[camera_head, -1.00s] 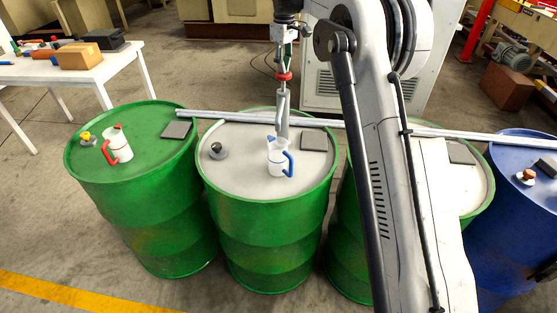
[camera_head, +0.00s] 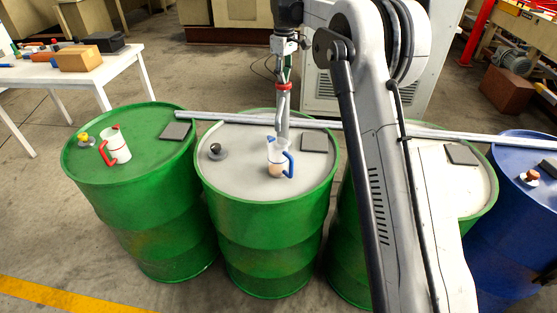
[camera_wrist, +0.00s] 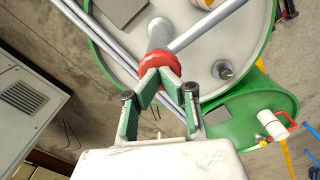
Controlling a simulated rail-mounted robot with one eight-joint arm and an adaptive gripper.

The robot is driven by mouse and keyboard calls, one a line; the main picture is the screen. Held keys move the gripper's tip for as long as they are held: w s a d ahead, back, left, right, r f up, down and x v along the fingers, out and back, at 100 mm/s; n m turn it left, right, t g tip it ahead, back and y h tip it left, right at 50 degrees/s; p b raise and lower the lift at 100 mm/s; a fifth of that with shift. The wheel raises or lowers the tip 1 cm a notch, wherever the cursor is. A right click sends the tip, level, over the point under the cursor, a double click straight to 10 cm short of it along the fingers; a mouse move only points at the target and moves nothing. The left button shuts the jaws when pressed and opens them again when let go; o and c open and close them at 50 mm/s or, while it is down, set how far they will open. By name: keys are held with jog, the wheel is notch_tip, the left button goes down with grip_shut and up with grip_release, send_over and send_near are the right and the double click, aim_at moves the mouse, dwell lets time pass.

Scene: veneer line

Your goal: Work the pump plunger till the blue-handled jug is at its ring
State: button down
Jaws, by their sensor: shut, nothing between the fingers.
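The blue-handled jug (camera_head: 276,147) stands upright on the pale top of the middle green drum (camera_head: 228,175). Tan liquid shows in its lower part; I cannot make out its ring. The pump's metal body (camera_head: 282,120) rises behind the jug, and its spout (camera_wrist: 200,33) reaches toward the jug in the wrist view. The plunger's red knob (camera_head: 284,87) sits low above the body. My gripper (camera_wrist: 157,75) is shut and empty, its fingertips at the top of the red knob (camera_wrist: 160,68). In the head view my gripper (camera_head: 284,78) is small.
A red-handled jug (camera_head: 117,148) stands on the left green drum. Dark square pads (camera_head: 314,142) and a bung (camera_head: 217,152) are on the drum tops. A white table (camera_head: 70,72) is at the back left.

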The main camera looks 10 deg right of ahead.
jog(key=shift+r, duration=0.15)
jog(key=shift+r+p, duration=1.75)
jog(key=shift+r, duration=1.3)
jog(key=shift+f, duration=0.2)
jog(key=shift+f+b, duration=1.8)
jog(key=shift+f, duration=1.2)
jog(key=shift+r, duration=0.1)
jog(key=shift+r+p, duration=1.75)
jog(key=shift+r, duration=1.3)
jog(key=shift+f, duration=0.1)
